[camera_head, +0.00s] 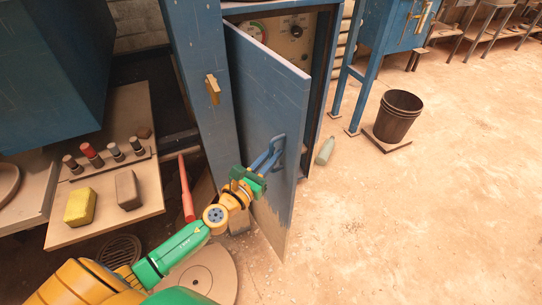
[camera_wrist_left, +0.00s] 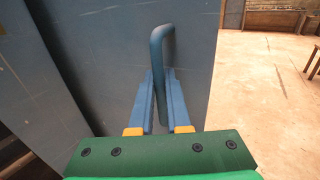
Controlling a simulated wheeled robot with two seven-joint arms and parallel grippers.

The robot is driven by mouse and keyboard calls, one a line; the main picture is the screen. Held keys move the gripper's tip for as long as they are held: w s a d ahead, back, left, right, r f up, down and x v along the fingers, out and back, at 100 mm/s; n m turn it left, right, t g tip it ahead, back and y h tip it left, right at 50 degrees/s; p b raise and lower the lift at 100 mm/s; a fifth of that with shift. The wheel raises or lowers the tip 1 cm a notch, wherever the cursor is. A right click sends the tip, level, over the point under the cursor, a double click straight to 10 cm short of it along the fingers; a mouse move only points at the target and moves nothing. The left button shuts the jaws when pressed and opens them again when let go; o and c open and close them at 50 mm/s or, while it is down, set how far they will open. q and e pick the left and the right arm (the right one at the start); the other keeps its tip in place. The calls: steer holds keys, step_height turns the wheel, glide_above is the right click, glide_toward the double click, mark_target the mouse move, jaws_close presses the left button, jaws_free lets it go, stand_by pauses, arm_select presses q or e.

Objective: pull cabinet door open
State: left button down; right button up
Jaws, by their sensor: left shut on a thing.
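The blue cabinet door (camera_head: 266,110) stands partly open, swung out from the cabinet frame (camera_head: 197,70). Its blue bar handle (camera_head: 277,142) is on the outer face near the free edge. My left gripper (camera_head: 264,164) is shut on the handle; in the left wrist view the handle (camera_wrist_left: 157,50) runs between the two blue fingers (camera_wrist_left: 160,100). Inside the cabinet, a pale panel (camera_head: 285,38) with a gauge and a dark knob shows above the door. The door hides the lower inside. My right gripper is not in view.
A dark bucket (camera_head: 397,115) stands farther right. A bench (camera_head: 150,195) with a yellow block (camera_head: 80,206) is on the left. The right floor is mostly clear.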

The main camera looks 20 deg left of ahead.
arm_select(q)
steer(key=shift+s+a, duration=0.1)
steer(key=shift+a, duration=0.05)
steer(key=shift+r, duration=0.1)
steer(key=c, duration=0.9)
jaws_free()
steer(key=s, duration=0.2)
steer(key=s+b, duration=0.1)
steer(key=s, duration=0.1)
steer(key=s+a, duration=0.1)
steer(key=s, duration=0.2)
steer(key=shift+b, duration=0.3)
